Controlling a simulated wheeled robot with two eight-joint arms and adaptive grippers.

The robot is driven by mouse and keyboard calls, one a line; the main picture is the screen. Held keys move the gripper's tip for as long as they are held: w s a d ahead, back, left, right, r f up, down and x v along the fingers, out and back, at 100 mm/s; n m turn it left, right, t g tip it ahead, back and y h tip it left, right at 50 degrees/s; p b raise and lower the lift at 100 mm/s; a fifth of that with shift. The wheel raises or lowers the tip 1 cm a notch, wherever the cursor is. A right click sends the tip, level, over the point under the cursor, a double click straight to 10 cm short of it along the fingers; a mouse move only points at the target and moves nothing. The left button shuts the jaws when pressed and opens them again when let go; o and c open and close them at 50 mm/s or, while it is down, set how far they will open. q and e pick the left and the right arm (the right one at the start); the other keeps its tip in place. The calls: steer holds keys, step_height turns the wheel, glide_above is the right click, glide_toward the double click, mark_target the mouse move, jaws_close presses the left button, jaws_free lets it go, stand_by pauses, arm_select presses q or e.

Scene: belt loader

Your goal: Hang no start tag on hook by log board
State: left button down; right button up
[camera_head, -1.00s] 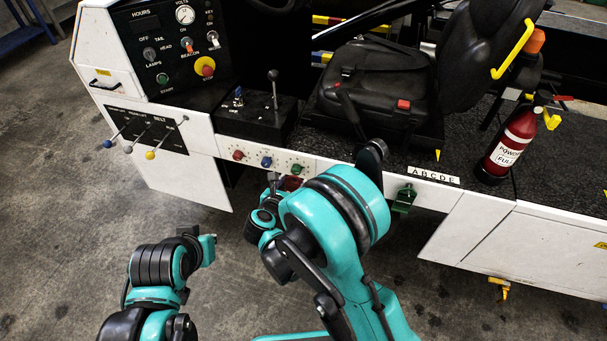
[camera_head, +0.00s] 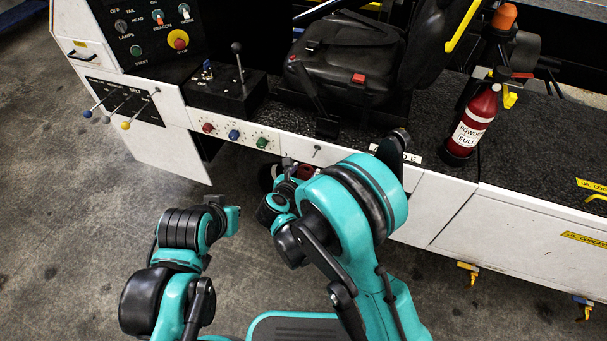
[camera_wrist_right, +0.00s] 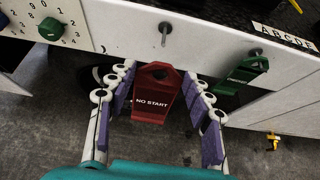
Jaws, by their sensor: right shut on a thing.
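The red NO START tag (camera_wrist_right: 151,102) is between the fingers of my right gripper (camera_wrist_right: 157,88) in the right wrist view, with its slotted top toward the panel. My right gripper (camera_head: 288,168) is shut on it, below the white side panel; the arm partly covers it in the head view. A bare metal hook (camera_wrist_right: 164,34) sticks out of the panel above the tag, apart from it, and also shows in the head view (camera_head: 317,150). My left arm is at the lower left; its jaws cannot be made out. I cannot identify the log board.
A green tag (camera_wrist_right: 244,74) hangs on another hook to the right, below an ABCDE label (camera_wrist_right: 285,36). Coloured knobs (camera_head: 234,134) are left of the bare hook. A red extinguisher (camera_head: 471,124) stands on the deck. Levers (camera_head: 119,105) project at left.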

mark_target(313, 157)
steer(key=shift+w+d+f, duration=0.1)
steer(key=shift+w+d, duration=0.25)
steer(key=shift+w, duration=0.65)
steer(key=shift+w+d+f, duration=0.1)
steer(key=shift+w+d, duration=0.2)
steer(key=shift+w, duration=0.75)
steer(key=shift+w+d+f, duration=0.1)
steer(key=shift+w+d, duration=0.25)
steer(key=shift+w, duration=0.65)
steer(key=shift+x, duration=0.9)
steer(key=o, duration=1.2)
steer(key=v, duration=1.2)
